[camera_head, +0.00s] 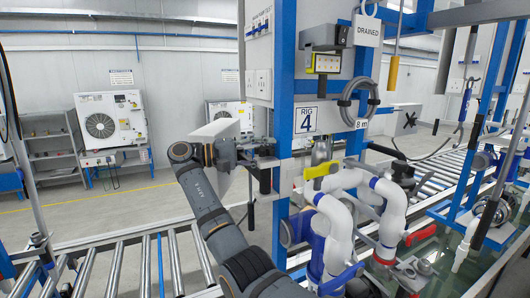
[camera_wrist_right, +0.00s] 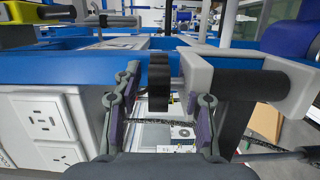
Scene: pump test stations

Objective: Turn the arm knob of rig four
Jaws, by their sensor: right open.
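Rig four (camera_head: 285,75) is a blue-framed stand with a "RIG 4" sign (camera_head: 306,121) in the middle of the head view. In the right wrist view a black ridged knob (camera_wrist_right: 158,82) sits on a short shaft beside a light grey clamp block (camera_wrist_right: 195,84). My right gripper (camera_wrist_right: 160,98) is open, with one finger on each side of the knob. No clear contact shows. In the head view my right gripper (camera_head: 243,156) is at the rig's left post, and its fingertips are hard to make out. My left gripper is not in view.
White pipes (camera_head: 338,225) with a yellow handle (camera_head: 321,170) and a red handle (camera_head: 420,234) stand right of the arm. A coiled grey hose (camera_head: 358,103) hangs on the rig. A socket panel (camera_wrist_right: 45,120) lies left of the fingers.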

